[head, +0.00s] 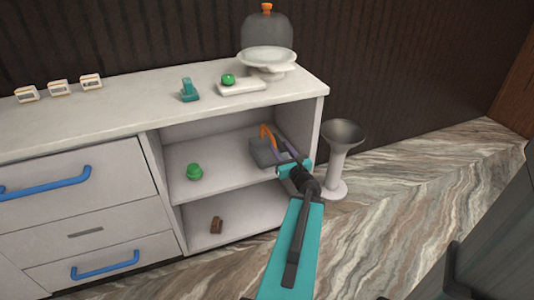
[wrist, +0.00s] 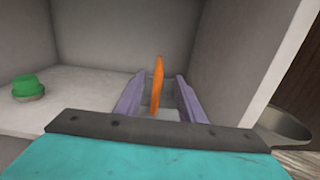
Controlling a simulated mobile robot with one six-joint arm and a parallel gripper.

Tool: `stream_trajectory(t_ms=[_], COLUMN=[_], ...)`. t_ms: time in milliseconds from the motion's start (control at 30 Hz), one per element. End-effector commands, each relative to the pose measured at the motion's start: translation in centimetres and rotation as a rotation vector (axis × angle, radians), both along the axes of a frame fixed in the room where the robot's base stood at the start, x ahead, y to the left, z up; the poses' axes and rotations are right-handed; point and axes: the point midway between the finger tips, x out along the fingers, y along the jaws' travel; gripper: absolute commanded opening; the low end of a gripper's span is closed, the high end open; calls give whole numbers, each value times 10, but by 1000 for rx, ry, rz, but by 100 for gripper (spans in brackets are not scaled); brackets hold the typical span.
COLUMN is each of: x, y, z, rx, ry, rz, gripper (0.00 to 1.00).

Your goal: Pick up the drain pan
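The drain pan appears to be the grey box-like piece (head: 260,152) with an upright orange handle (head: 266,135), on the upper shelf of the open cabinet bay at its right side. My gripper (head: 283,147) reaches into that bay from the front right. In the wrist view, its two purple fingers (wrist: 157,90) stand apart, one on each side of the orange handle (wrist: 158,82), with visible gaps. The grey pan (wrist: 164,101) shows between and behind the fingers; its lower part is hidden by my gripper body. I cannot tell whether the fingers touch the pan.
A green-topped item (head: 194,172) sits left on the same shelf; a brown block (head: 216,225) is below. The bay's right wall (wrist: 255,70) is close to my gripper. A grey pedestal bowl (head: 342,135) stands right of the cabinet. The counter (head: 140,105) is above.

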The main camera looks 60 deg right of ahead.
Motion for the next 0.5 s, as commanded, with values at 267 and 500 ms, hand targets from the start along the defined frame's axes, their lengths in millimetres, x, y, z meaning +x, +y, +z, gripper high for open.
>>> stream_trajectory(t_ms=[267,500], x=[6,10], y=[-4,-8], z=[-3,-3], rx=[-1,-1], ry=[1,0], rz=[1,-1], gripper=[36,36])
